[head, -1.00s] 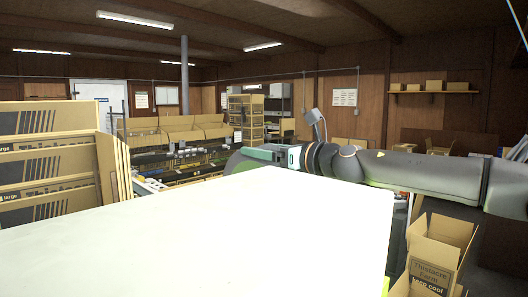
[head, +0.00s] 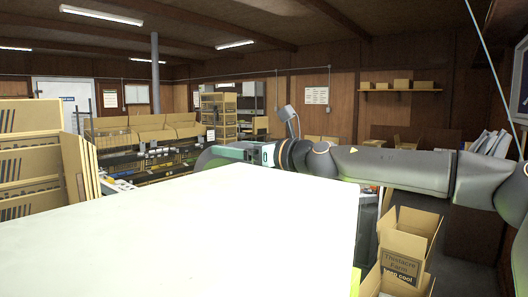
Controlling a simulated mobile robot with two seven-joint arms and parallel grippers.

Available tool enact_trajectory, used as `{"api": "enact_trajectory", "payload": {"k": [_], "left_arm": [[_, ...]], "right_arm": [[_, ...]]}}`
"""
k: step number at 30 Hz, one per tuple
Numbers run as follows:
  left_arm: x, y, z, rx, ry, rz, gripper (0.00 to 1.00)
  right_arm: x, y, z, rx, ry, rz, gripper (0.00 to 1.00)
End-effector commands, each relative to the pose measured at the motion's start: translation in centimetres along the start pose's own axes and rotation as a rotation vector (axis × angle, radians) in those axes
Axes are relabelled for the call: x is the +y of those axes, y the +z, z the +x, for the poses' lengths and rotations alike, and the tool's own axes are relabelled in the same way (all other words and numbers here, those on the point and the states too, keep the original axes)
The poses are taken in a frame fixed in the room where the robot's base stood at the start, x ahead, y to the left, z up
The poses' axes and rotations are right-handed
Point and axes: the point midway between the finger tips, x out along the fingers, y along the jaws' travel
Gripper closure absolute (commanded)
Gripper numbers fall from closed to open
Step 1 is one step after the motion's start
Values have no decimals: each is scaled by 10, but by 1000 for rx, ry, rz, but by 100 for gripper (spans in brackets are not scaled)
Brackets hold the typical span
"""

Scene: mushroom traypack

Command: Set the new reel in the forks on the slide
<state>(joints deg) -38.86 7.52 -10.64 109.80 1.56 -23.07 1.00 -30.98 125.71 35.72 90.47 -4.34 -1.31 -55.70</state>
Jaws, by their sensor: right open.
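My right arm comes in from the right, and its gripper (head: 236,152) is at the far edge of a large white surface. The gripper is open; its fingertips are mostly hidden behind that surface and the wrist. A grey rounded shape (head: 212,157) shows just beside the gripper, partly hidden; I cannot tell whether it is the reel. The forks and the slide cannot be made out. My left gripper is not in view.
The white surface (head: 190,235) fills the front and blocks what lies behind it. Stacked cartons (head: 35,160) stand at the left. Open cardboard boxes (head: 408,240) stand at the lower right. A bench with trays (head: 145,128) is at the back.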

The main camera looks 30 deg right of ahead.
Motion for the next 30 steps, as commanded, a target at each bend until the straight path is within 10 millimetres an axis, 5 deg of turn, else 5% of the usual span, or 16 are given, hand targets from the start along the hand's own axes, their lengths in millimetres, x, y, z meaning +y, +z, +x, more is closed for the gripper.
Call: {"api": "enact_trajectory", "payload": {"k": [30], "left_arm": [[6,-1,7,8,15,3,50]], "right_arm": [[0,2,-108,-7,-1,-1,0]]}}
